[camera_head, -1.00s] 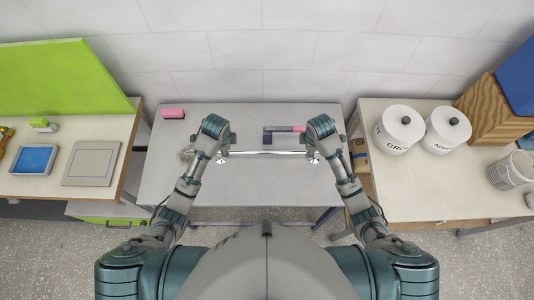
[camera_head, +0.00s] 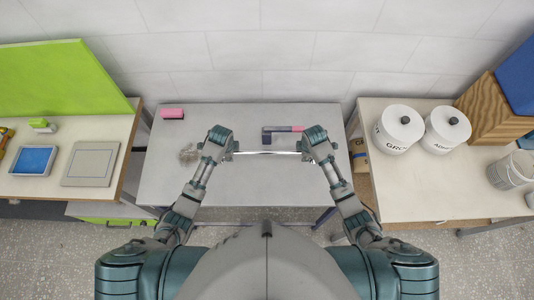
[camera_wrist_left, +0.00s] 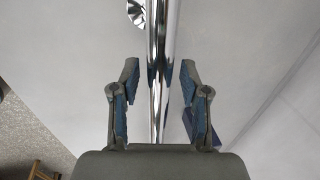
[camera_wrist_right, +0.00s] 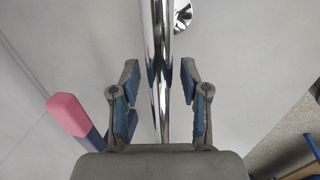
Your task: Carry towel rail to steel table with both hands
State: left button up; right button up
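The towel rail (camera_head: 266,152) is a chrome bar, lying left to right over the grey steel table (camera_head: 265,190) in the head view. My left gripper (camera_head: 232,150) is at its left part and my right gripper (camera_head: 302,150) at its right part. In the left wrist view the rail (camera_wrist_left: 160,40) runs between the open fingers, with a gap on each side. The right wrist view shows the rail (camera_wrist_right: 157,40) between open fingers in the same way. A round chrome end mount shows beside the rail in each wrist view. The grippers hide the rail's ends in the head view.
On the table are a pink block (camera_head: 172,113), a wiry tangle (camera_head: 188,153) and a pink-and-dark brush-like item (camera_head: 283,130) close to my right gripper. White canisters (camera_head: 399,130) stand on the right bench; a tablet-like panel (camera_head: 90,163) lies on the left bench. The table's front is clear.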

pick_arm(q)
jog(key=shift+d, duration=0.15)
grip_shut()
pick_arm(e)
jog(key=shift+d, duration=0.15)
grip_shut()
pick_arm(q)
jog(key=shift+a, duration=0.5)
pick_arm(e)
jog(key=shift+a+r, duration=0.1)
jog(key=shift+a, duration=0.35)
pick_arm(q)
jog(key=shift+r, duration=0.1)
pick_arm(e)
jog(key=shift+r, duration=0.1)
